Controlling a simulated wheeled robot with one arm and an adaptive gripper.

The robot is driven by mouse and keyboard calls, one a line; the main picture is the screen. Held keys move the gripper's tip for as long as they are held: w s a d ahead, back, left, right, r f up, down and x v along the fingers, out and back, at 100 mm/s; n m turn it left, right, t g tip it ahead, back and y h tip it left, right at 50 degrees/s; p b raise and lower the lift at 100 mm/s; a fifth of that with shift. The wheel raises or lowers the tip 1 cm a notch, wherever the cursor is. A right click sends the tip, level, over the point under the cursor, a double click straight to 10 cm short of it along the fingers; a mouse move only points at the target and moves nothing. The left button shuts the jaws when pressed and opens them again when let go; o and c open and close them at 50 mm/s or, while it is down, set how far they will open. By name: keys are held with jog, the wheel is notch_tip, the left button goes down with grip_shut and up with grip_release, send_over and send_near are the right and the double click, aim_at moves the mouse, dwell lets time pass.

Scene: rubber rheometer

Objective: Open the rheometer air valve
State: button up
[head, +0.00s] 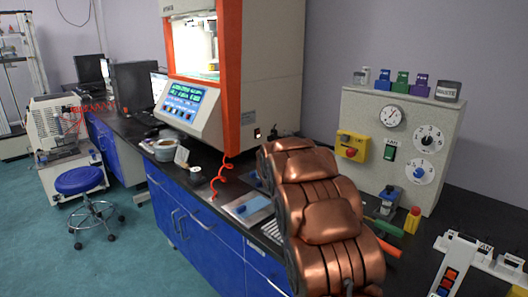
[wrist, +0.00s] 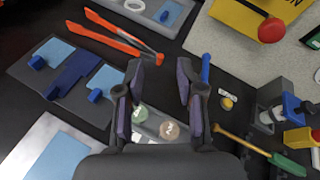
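The rheometer (head: 230,80) is the tall orange-framed machine with a lit blue screen (head: 184,100) in the head view. I cannot tell for sure which part is its air valve. A small grey fitting with a blue part (head: 388,203) stands at the foot of the grey control box; what looks like the same fitting is at the right of the wrist view (wrist: 268,110). My gripper (wrist: 157,95) is open, its two dark fingers apart with nothing gripped, left of that fitting. Green and pinkish round pieces show below, between the fingers. My copper arm hides the gripper in the head view.
The grey control box (head: 365,112) carries a yellow box with a red knob (head: 351,146), dials and a gauge. Orange-handled tongs (wrist: 115,35) and blue-and-grey plates (wrist: 72,75) lie on the black bench. A blue stool (head: 79,180) stands on open floor at left.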

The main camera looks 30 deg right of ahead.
jog(key=w+a+r+n+t+y+p, duration=0.1)
jog(key=a+r+n+y, duration=0.1)
jog(key=a+n, duration=0.3)
jog(key=a+r+n+t+y+p, duration=0.1)
jog(key=a+r+n+t+y, duration=0.1)
jog(key=a+n, duration=0.3)
jog(key=shift+w+a+r+t+y, duration=0.45)
jog(key=shift+a+r, duration=0.4)
jog(key=shift+a, duration=1)
